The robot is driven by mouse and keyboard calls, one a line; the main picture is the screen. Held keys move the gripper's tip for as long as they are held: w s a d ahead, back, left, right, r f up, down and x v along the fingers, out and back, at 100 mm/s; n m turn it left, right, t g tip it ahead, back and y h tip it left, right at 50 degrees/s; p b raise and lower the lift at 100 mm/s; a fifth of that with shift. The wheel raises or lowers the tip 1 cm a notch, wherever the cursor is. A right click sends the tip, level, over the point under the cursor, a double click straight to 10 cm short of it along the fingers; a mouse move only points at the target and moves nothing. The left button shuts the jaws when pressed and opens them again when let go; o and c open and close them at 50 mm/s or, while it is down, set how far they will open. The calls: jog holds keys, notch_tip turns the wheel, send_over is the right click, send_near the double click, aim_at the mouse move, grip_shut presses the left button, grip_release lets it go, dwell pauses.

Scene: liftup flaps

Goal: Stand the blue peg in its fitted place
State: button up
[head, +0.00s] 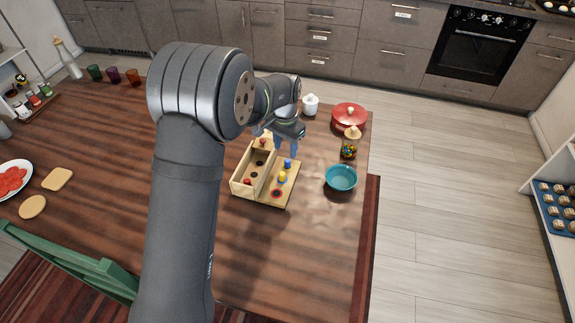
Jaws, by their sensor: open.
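The blue peg (288,164) stands on the right-hand strip of a light wooden box (240,187) on the table. A yellow peg (282,177) is just in front of it on the same strip, with blue showing beside its base. A dark red-ringed spot (276,193) lies nearer the front of the strip. My gripper (281,146) is open above the box's far end, close behind the blue peg. Its fingertips are small and partly unclear.
A teal bowl (341,178) stands right of the box. A jar of colourful sweets (349,152), a red lidded pot (349,116) and a white jar (310,105) are behind. The table (300,240) is clear in front of the box. My arm hides the table's middle left.

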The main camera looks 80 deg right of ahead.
aim_at(288, 161)
jog(key=f, duration=0.5)
jog(key=d+f, duration=0.1)
jog(key=f, duration=0.1)
jog(key=shift+s+f, duration=0.15)
jog(key=shift+s, duration=0.05)
grip_shut()
